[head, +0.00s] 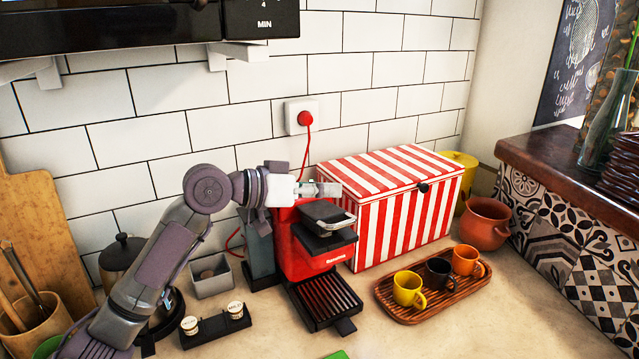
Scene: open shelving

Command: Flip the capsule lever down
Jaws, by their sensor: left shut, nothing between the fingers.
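The red coffee machine (303,260) stands on the counter against the tiled wall. Its capsule lever (337,223), a metal loop with a dark inner part, sits on top at the front. It looks low, close to the machine's head, but its exact angle is hard to tell. My left arm comes in from the left and passes over the machine's top. My left gripper (330,189) is shut and empty, pointing right, just above and behind the lever. I cannot tell whether it touches the machine. My right gripper is out of view.
A red-and-white striped box (405,222) stands close to the machine's right. A wooden tray (452,297) with a yellow cup (407,290), black cup and orange cup lies in front of it. A grey bin (211,279) and a black capsule holder (215,327) are on the left.

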